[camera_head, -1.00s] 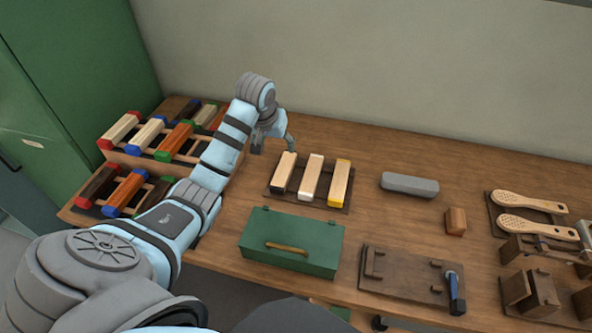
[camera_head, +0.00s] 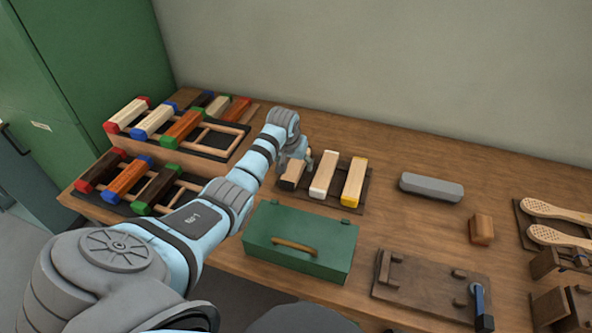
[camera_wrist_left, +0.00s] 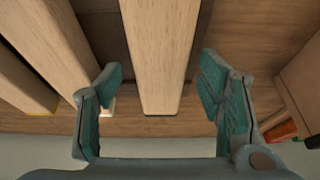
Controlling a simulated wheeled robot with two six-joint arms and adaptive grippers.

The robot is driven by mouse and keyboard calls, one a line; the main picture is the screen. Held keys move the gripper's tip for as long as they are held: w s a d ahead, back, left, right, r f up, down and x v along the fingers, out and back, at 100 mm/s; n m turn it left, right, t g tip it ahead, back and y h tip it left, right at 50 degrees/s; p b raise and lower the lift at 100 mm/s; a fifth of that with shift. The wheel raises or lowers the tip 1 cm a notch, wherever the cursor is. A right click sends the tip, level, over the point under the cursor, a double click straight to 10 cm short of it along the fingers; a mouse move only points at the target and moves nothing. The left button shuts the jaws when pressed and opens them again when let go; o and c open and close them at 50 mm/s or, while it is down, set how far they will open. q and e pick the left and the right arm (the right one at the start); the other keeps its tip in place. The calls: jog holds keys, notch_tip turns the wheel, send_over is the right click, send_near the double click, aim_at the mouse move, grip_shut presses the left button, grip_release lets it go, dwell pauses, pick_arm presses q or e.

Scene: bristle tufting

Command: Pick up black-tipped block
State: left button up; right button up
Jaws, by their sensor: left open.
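The black-tipped block (camera_head: 291,176) is pale wood with a dark end. It lies leftmost of three blocks on a dark tray (camera_head: 338,205), beside a white-tipped block (camera_head: 325,172) and a yellow-tipped block (camera_head: 354,180). My left gripper (camera_head: 292,165) is over the black-tipped block and hides part of it. In the left wrist view the black-tipped block (camera_wrist_left: 160,45) runs between the open fingers of my left gripper (camera_wrist_left: 160,88), with a gap on each side. The white-tipped block (camera_wrist_left: 58,42) lies just left of the left finger there. My right gripper is not in view.
A green box (camera_head: 300,240) with a handle stands in front of the tray. Racks of colour-tipped blocks (camera_head: 155,122) are at the left. A grey bar (camera_head: 431,187) and a small wooden block (camera_head: 481,229) lie to the right, with bare table around them.

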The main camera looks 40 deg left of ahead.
pick_arm(q)
jog(key=shift+w+f, duration=0.1)
jog(key=shift+f, duration=0.2)
jog(key=shift+r, duration=0.1)
jog(key=c, duration=1.4)
jog(key=shift+o, duration=0.2)
